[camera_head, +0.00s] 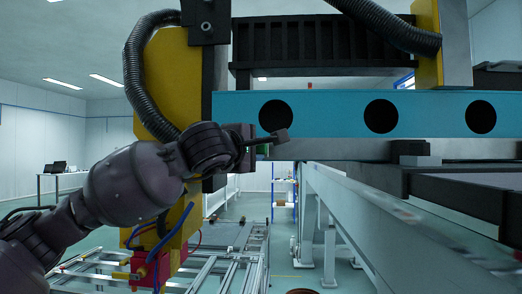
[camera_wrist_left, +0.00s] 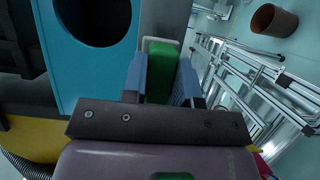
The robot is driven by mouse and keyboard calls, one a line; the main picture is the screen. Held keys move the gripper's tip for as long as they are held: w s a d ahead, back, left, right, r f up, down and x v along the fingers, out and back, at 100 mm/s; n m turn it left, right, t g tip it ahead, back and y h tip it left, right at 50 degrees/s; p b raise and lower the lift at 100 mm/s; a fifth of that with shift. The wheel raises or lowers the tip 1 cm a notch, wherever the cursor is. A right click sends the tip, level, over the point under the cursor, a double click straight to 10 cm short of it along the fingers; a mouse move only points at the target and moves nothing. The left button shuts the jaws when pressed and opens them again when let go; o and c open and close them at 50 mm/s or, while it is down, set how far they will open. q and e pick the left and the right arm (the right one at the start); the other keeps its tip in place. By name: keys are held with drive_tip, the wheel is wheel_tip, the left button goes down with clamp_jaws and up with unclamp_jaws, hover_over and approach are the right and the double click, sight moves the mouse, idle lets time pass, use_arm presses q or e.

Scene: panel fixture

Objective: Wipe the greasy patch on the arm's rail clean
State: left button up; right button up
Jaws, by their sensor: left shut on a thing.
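My left gripper (camera_head: 262,143) is at the left end of the blue beam (camera_head: 330,110), in front of its lower grey rail (camera_head: 345,149). In the left wrist view, my left gripper (camera_wrist_left: 162,85) is shut on a green block (camera_wrist_left: 160,70) with a pale far end. The block's far end is at or very near the grey rail (camera_wrist_left: 165,18); I cannot tell whether it touches. Only a sliver of green shows in the head view. I cannot make out the greasy patch in either view. My right gripper is not in view.
A yellow column (camera_head: 165,85) with a black corrugated hose (camera_head: 135,75) stands close behind my left arm. A red box (camera_head: 152,270) with blue cables hangs below. An aluminium frame (camera_head: 225,255) stands lower behind. A brown bin (camera_wrist_left: 275,22) is on the floor.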

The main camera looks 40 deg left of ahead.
use_arm(q)
drive_tip(key=shift+s, duration=0.1)
drive_tip(key=shift+s+d, duration=0.55)
drive_tip(key=shift+s, duration=0.25)
drive_tip(key=shift+s+d, duration=0.5)
drive_tip(key=shift+s, duration=0.35)
drive_tip(key=shift+s+d, duration=0.55)
drive_tip(key=shift+s, duration=0.25)
drive_tip(key=shift+s+d, duration=0.4)
drive_tip(key=shift+s, duration=0.25)
drive_tip(key=shift+s+d, duration=0.35)
drive_tip(key=shift+s, duration=0.3)
